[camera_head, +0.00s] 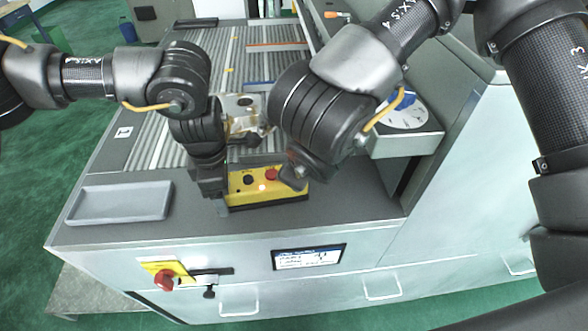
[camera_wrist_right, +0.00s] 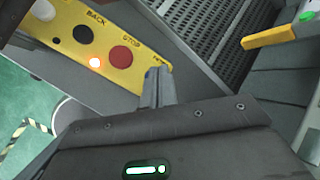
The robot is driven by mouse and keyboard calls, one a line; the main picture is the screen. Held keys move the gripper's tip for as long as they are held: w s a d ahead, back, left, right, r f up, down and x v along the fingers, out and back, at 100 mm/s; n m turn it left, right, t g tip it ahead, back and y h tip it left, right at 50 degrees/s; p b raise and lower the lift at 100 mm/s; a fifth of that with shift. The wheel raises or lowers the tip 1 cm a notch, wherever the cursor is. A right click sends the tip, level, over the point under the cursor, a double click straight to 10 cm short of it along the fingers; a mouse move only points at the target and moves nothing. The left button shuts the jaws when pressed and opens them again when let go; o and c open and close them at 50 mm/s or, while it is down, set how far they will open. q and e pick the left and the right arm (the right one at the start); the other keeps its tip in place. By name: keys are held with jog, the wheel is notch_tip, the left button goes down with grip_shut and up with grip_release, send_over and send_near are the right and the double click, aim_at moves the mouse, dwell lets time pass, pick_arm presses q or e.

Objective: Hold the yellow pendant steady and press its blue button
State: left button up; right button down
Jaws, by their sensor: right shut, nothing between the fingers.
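The yellow pendant (camera_head: 262,190) lies on the grey front ledge of the machine. It shows a red button (camera_head: 271,174) and a black one (camera_head: 248,180). In the right wrist view the pendant (camera_wrist_right: 138,76) has a red STOP button (camera_wrist_right: 122,57), a black BACK button (camera_wrist_right: 82,34), a lit orange lamp (camera_wrist_right: 96,62) and a pale button (camera_wrist_right: 43,10). I see no blue button on it. My left gripper (camera_head: 222,203) is at the pendant's left end; its fingers are mostly hidden. My right gripper (camera_wrist_right: 158,75) is shut and empty, beside the STOP end.
A shallow grey tray (camera_head: 120,216) lies left on the ledge. Behind is a ribbed conveyor bed (camera_head: 150,148) with a metal casting (camera_head: 240,104). A red knob (camera_head: 165,281) and a screen (camera_head: 308,257) are on the front. A yellow bar (camera_wrist_right: 268,35) is at upper right in the wrist view.

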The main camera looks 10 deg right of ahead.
jog(key=shift+f, duration=0.5)
dwell(0.3)
jog(key=shift+r, duration=0.9)
jog(key=shift+r, duration=0.15)
jog(key=shift+r, duration=2.35)
pick_arm(q)
jog(key=o, duration=1.4)
jog(key=shift+r, duration=0.1)
